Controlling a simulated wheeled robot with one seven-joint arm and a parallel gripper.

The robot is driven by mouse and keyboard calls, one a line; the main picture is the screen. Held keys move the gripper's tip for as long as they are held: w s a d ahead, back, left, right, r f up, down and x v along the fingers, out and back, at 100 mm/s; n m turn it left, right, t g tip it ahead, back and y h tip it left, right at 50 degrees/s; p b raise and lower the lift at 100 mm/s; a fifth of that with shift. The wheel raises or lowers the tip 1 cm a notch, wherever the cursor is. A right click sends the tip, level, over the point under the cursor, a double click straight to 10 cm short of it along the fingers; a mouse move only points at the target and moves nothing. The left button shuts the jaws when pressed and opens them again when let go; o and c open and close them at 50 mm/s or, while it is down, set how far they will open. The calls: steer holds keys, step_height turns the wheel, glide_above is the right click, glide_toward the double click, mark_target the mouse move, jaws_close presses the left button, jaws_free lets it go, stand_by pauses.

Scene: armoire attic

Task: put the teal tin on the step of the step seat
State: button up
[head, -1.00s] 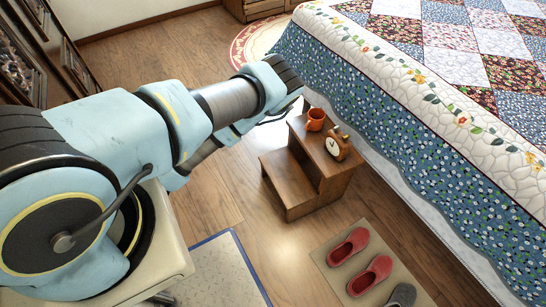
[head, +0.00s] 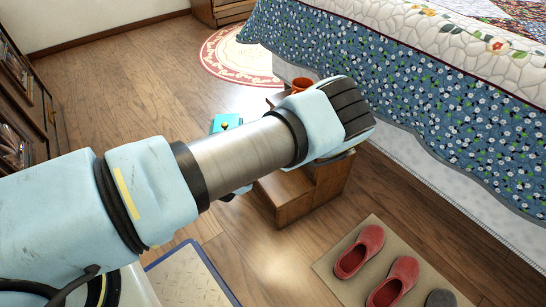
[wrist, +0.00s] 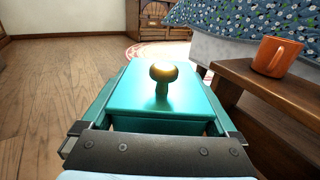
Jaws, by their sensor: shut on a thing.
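The teal tin (wrist: 125,92), with a gold knob (wrist: 162,72) on its lid, is held in my gripper (wrist: 158,130). The gripper is shut on its two sides in the wrist view. In the head view a piece of the tin (head: 226,121) shows beyond my arm, left of the step seat; the gripper itself is mostly hidden there. The wooden step seat (head: 325,185) stands beside the bed, partly hidden by my arm. Its top (wrist: 262,84) is right of the tin in the wrist view. Most of the lower step is hidden.
An orange mug (wrist: 277,57) stands on the seat's top; its rim (head: 301,84) shows above my arm. The bed (head: 420,95) is behind the seat. Red slippers (head: 360,252) lie on a mat at the lower right. Open wooden floor (head: 125,95) lies left.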

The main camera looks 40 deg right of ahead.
steer(key=s+d+f+m+g+h+b, duration=0.25)
steer(key=s+d+f+b, duration=0.55)
steer(key=d, duration=0.4)
steer(key=f+b, duration=0.4)
steer(key=b, duration=0.1)
steer(key=f+b, duration=0.2)
steer(key=shift+s+a+f+b, duration=0.1)
steer(key=shift+s+a+b, duration=0.1)
steer(key=shift+s+b, duration=0.15)
steer(key=shift+f, duration=0.55)
steer(key=o, duration=1.4)
steer(key=shift+c, duration=0.2)
